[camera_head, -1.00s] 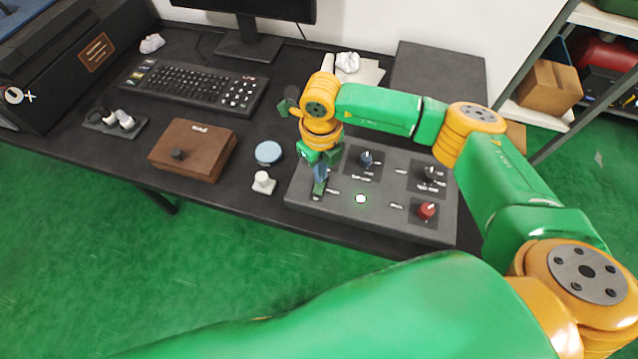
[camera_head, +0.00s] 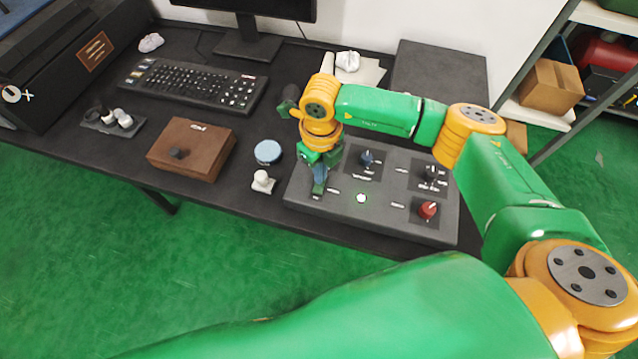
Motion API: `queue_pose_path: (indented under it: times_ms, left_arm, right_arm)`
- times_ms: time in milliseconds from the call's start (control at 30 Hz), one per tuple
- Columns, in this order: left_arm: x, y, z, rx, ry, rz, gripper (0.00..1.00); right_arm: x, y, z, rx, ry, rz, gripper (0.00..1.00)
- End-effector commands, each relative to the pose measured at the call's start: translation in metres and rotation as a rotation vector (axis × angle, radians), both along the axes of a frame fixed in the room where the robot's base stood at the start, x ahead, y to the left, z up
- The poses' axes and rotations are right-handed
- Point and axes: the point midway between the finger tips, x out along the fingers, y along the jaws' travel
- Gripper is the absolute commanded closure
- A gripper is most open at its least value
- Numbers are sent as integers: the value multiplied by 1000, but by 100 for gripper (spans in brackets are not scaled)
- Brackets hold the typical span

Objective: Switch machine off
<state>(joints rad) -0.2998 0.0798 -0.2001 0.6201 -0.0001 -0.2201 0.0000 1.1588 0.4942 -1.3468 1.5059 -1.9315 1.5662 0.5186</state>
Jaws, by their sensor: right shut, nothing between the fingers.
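The machine's grey control panel (camera_head: 385,215) lies on the dark table. My right gripper (camera_head: 319,191) points down at the panel's left part, left of the white light. It is shut and holds nothing. Its fingertips hide the panel spot below them; whether they touch it I cannot tell. My left gripper is not in view.
Left of the panel are a white knob piece (camera_head: 263,182), a blue round lid (camera_head: 268,152) and a brown box (camera_head: 192,150). A keyboard (camera_head: 193,84) and monitor stand (camera_head: 240,47) are behind. A grey box (camera_head: 437,72) stands behind the panel.

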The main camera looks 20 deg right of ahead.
Motion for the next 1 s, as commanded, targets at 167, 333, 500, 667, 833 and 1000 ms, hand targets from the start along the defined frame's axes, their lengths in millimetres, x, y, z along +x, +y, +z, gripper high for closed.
queue_pose_path:
  times_ms: [167, 333, 500, 667, 833, 1000]
  left_arm:
    - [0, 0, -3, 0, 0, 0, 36]
    - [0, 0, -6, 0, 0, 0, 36]
    - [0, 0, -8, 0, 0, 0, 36]
    - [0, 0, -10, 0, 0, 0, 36]
    - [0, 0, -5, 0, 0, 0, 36]
    - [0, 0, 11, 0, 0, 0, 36]
  right_arm:
    - [0, 0, -4, 0, 0, 0, 100]
    - [0, 0, -6, 0, 0, 0, 100]
    - [0, 0, -9, 0, 0, 0, 100]
    - [0, 0, -11, 0, 1, 0, 100]
    - [0, 0, -5, 0, 1, 0, 100]
    - [0, 0, 16, -1, 0, 0, 100]
